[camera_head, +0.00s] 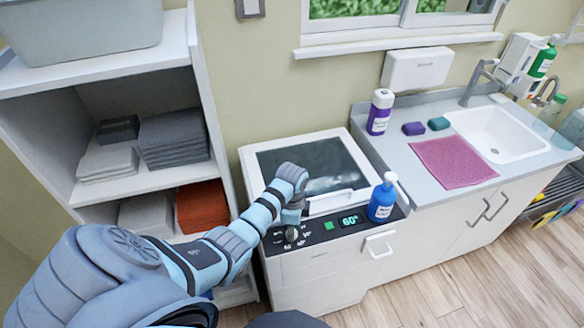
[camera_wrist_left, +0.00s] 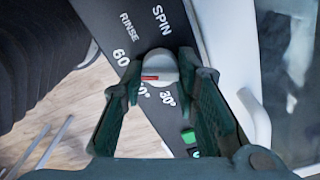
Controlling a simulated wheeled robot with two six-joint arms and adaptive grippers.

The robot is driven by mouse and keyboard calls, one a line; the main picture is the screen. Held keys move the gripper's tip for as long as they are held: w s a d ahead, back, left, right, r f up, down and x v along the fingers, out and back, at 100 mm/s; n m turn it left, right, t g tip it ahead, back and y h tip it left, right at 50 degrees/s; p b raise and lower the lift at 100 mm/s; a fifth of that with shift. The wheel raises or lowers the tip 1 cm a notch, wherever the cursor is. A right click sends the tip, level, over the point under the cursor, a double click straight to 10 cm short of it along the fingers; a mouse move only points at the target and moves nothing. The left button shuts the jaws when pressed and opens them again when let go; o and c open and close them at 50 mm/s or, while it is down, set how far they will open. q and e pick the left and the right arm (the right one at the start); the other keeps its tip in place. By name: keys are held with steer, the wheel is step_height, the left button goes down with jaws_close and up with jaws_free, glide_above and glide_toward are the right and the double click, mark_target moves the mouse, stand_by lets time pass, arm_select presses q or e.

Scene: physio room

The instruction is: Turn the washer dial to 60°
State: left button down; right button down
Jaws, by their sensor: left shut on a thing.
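The white washer (camera_head: 310,262) stands left of the sink counter, with a black control panel on its front top edge. Its dial (camera_head: 291,235) is at the panel's left, and the small display (camera_head: 349,221) reads 60°. My left gripper (camera_head: 291,216) points down at the dial. In the left wrist view the gripper (camera_wrist_left: 158,76) has a fingertip on each side of the pale dial (camera_wrist_left: 157,62) and is shut on it. A red mark on the dial lies roughly toward the 60 label (camera_wrist_left: 121,57); its exact aim is unclear. My right gripper is not in view.
A blue bottle (camera_head: 382,200) stands on the washer's right front corner, beside the display. A green button (camera_head: 328,225) lies between dial and display. A shelf (camera_head: 150,180) with folded towels is at left. A purple bottle (camera_head: 380,112) and pink cloth (camera_head: 456,161) are on the counter.

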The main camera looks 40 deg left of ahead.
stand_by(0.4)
arm_select(q)
steer(key=c, duration=1.2)
jaws_free()
